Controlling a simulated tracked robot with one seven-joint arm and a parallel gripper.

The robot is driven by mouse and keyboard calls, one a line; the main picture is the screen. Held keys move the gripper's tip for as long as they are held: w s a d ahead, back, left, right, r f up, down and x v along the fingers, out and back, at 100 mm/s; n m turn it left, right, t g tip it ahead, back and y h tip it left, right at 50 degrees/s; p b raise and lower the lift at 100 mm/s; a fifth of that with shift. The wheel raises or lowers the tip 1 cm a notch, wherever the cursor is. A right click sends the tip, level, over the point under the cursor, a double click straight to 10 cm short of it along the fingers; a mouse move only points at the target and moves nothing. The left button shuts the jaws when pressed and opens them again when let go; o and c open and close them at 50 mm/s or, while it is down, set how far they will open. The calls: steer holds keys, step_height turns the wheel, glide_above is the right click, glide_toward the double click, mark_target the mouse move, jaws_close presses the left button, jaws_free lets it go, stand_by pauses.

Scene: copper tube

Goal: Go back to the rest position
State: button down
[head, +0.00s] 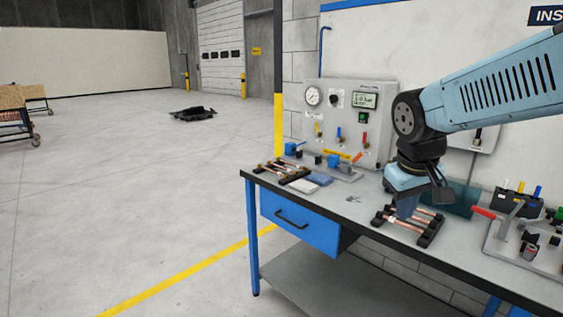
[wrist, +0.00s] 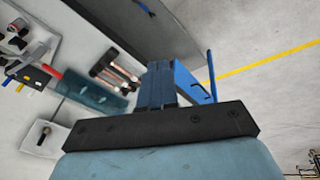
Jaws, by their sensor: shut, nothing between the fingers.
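My gripper (head: 406,206) hangs at the end of the blue arm, above the right part of the workbench (head: 345,203). Its fingers are shut with nothing between them. They point down close to the black rack with copper tubes (head: 430,222); I cannot tell whether they touch it. In the wrist view the shut blue fingers (wrist: 158,84) show in the middle. The same rack with copper tubes (wrist: 115,72) shows to their left, apart from the fingers in that picture.
A second rack with copper tubes (head: 281,171) lies at the bench's left end. A test panel (head: 349,118) stands behind. A teal translucent piece (head: 463,199) and a clamp fixture (head: 520,240) are at right. Open floor (head: 140,200) lies left of the bench.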

steer(key=s+a+r+m+t+y, duration=0.1)
steer(key=s+r+m+t, duration=0.1)
steer(key=s, duration=0.6)
steer(key=shift+a+r+m, duration=0.15)
steer(key=shift+r+m, duration=0.1)
steer(key=shift+m, duration=0.05)
